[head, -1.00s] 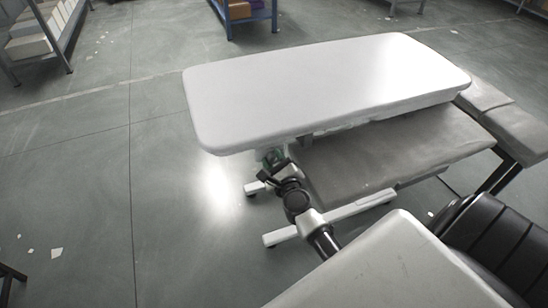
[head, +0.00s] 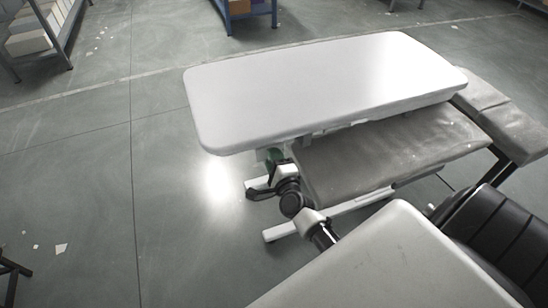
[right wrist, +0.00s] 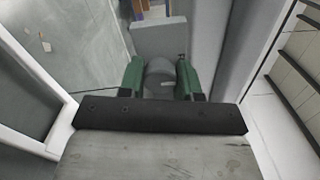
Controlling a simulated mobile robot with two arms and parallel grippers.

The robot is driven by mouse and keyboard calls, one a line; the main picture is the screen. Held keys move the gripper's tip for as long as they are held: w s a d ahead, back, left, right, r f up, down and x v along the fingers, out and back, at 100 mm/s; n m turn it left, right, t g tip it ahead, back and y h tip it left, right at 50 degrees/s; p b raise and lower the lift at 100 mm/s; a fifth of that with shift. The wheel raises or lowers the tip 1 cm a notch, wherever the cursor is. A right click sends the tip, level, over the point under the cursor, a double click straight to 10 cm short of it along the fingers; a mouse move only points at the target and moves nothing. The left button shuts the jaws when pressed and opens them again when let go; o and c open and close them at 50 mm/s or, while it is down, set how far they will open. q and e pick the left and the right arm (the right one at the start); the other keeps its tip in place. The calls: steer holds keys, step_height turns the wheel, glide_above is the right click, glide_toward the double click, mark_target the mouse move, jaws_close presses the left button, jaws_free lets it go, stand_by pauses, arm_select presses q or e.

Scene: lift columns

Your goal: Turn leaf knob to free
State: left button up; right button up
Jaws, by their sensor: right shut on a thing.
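The leaf knob (right wrist: 160,76) is a grey rounded piece in the right wrist view, standing between the two green fingers of my right gripper (right wrist: 160,88). The fingers press on it from both sides, so the gripper is shut on it. The knob is hidden there by the gripper and the tabletop. I cannot read the knob's turn position. My left gripper is not in view.
A grey padded panel (head: 395,152) lies below the tabletop, right of my right gripper. The table's white foot (head: 285,231) is on the floor below my arm. The floor at left is open. Shelves (head: 40,35) stand at the back left.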

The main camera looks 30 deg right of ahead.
stand_by(0.6)
steer(key=o, duration=0.9)
steer(key=shift+s, duration=0.1)
steer(key=v, duration=1)
steer(key=shift+s+a, duration=0.2)
steer(key=shift+s, duration=0.1)
